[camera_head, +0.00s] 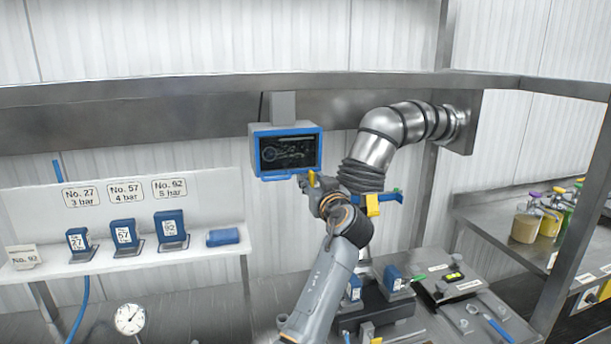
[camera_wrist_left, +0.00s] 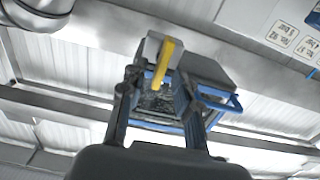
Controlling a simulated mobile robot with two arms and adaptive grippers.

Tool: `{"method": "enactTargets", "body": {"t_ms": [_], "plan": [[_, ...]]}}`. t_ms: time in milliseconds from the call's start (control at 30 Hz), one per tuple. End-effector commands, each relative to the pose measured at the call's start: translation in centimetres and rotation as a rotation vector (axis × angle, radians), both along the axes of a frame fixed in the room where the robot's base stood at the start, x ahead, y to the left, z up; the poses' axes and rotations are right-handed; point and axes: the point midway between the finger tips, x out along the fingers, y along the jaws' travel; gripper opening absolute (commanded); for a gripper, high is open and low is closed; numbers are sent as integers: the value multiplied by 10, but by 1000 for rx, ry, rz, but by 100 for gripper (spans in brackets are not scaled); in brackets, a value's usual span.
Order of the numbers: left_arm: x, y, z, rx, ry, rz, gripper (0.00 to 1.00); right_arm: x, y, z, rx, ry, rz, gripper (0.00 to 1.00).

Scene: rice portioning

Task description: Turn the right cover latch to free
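A yellow latch bar (camera_wrist_left: 163,64) on a grey block shows in the left wrist view, in front of a blue-framed housing (camera_wrist_left: 152,122). My left gripper (camera_wrist_left: 160,84) has its two dark fingers apart, with the bar's lower end between them in the picture; I cannot tell whether they touch it. A yellow tab (camera_head: 373,205) and a green tab (camera_head: 397,190) show there. The gripper hides part of the collar. My right gripper is not in view.
The blue-framed monitor (camera_head: 287,151) hangs just above my left gripper. The silver duct (camera_head: 378,140) bends down from the right. Blue cartridges (camera_head: 123,233) stand on the left shelf. Below are a bench with fixtures (camera_head: 435,290) and a dial gauge (camera_head: 130,319).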

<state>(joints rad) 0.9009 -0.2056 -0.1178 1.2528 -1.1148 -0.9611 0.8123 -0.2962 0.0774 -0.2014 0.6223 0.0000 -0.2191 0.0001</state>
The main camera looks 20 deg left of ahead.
Motion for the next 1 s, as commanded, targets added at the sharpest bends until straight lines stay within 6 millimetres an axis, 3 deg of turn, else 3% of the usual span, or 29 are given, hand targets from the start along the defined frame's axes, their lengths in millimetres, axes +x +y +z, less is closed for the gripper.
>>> {"method": "enactTargets", "body": {"t_ms": [333, 500, 1000], "plan": [[0, -2, 0, 0, 0, 0, 32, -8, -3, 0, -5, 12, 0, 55], [0, -1, 0, 0, 0, 0, 0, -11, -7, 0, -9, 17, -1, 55], [1, -2, -1, 60, 40, 1, 0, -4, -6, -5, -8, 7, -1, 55]]}}
